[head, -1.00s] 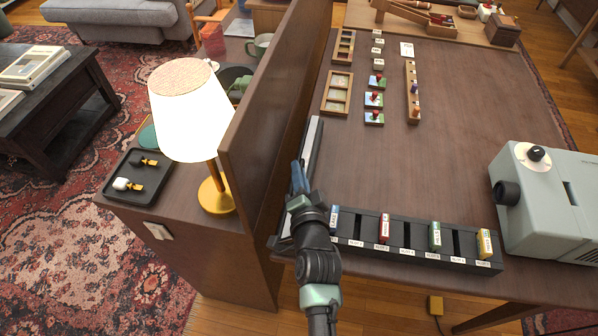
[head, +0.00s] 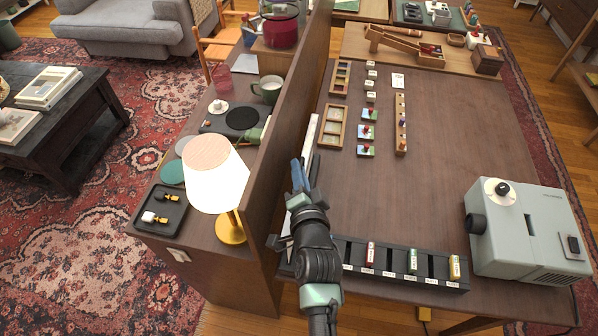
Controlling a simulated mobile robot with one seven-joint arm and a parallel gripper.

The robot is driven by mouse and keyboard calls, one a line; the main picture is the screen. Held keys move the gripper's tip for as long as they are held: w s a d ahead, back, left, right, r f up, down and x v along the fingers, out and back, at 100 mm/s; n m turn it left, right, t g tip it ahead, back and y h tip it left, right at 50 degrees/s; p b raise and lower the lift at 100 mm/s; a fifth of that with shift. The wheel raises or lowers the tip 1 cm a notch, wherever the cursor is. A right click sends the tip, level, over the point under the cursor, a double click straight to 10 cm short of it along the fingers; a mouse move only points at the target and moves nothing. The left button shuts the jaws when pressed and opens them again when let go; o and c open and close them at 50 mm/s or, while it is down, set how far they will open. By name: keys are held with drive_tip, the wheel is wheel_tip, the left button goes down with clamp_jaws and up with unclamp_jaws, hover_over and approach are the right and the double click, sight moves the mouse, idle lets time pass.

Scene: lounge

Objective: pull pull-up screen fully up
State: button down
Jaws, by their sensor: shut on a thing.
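The pull-up screen (head: 309,146) shows as a long, narrow pale strip with a dark edge, along the left side of the brown table beside the wooden partition. My gripper (head: 299,178) is at the near part of this strip, shut on the screen. My wrist and arm cover the grip and the near end of the screen, so the exact contact is hidden. I see the screen from above and cannot tell how far up it stands.
The tall partition (head: 290,110) stands close on the left, with a lit lamp (head: 216,180) beyond it. A black slide rack (head: 392,262) lies right of my wrist, and a grey projector (head: 530,230) stands at the right. Small wooden trays (head: 333,127) lie farther back. The table's middle is clear.

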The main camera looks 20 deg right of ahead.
wheel_tip(320, 180, up, 11)
drive_tip(key=p, duration=0.7)
drive_tip(key=shift+p, duration=0.3)
drive_tip(key=shift+f, duration=0.1)
drive_tip(key=c, duration=0.9)
unclamp_jaws()
drive_tip(key=shift+f, duration=0.1)
drive_tip(key=shift+b+v, duration=1.25)
drive_tip(key=shift+v, duration=5.25)
